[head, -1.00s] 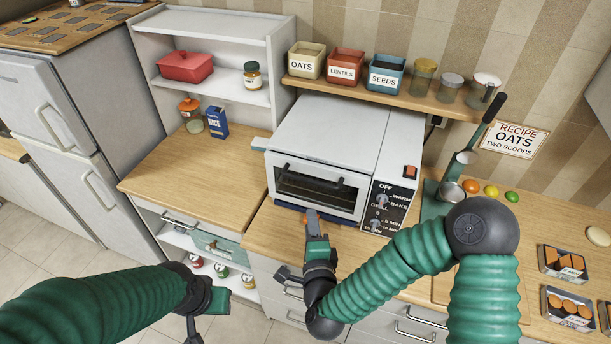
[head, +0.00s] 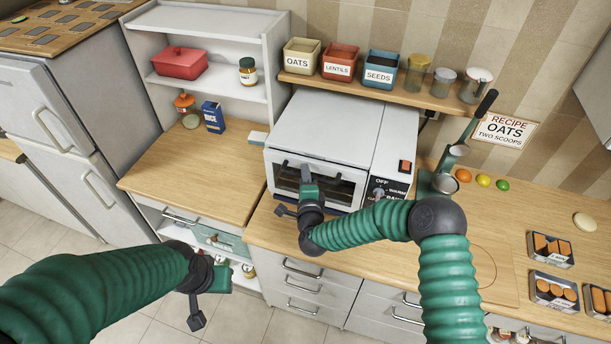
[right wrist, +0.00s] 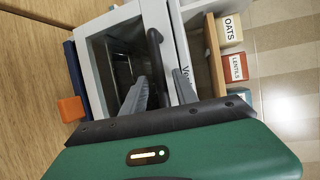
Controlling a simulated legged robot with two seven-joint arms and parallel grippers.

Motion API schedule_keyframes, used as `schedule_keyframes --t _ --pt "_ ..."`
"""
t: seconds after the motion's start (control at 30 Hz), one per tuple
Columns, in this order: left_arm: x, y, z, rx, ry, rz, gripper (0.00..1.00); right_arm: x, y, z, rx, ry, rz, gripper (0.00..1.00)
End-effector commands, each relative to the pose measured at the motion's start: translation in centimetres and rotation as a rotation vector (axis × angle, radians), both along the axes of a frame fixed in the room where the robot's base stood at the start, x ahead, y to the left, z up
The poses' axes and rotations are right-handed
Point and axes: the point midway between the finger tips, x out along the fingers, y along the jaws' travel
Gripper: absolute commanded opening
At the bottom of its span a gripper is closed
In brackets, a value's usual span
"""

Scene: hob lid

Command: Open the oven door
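The white toaster oven (head: 325,125) stands on the wooden counter, its glass-fronted door (head: 345,192) shut. In the right wrist view the door's dark bar handle (right wrist: 154,50) runs between the two grey fingers of my right gripper (right wrist: 160,88). The fingers are apart, one on each side of the bar; I cannot tell whether either touches it. In the head view my right gripper (head: 309,182) is at the door front and hides part of the door and handle. My left gripper (head: 218,278) hangs before the lower cabinet, away from the oven; its fingers are not clear.
An orange block (right wrist: 71,108) sits by a dark blue strip below the oven door. A shelf with an oats box (head: 302,58) and other containers is above the oven. The counter (head: 195,170) left of the oven is largely clear. A scale-like green stand (head: 440,180) is at right.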

Motion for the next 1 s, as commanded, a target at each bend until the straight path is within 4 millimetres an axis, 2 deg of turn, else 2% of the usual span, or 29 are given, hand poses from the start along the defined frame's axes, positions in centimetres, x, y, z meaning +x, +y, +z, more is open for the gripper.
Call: schedule_keyframes --t 0.07,0.33,1.0 --pt "-0.01 0.0 -0.01 0.0 0.0 0.0 0.36 0.01 -0.19 -0.01 0.0 0.0 -0.001 0.34" --pt "-0.01 -0.02 -0.01 0.0 0.0 -0.001 0.36 0.11 -0.62 -0.08 0.002 0.001 -0.004 0.0" --pt "-0.01 -0.01 -0.02 0.0 0.0 0.0 0.36 0.09 -0.35 -0.24 0.0 0.004 -0.004 0.0"
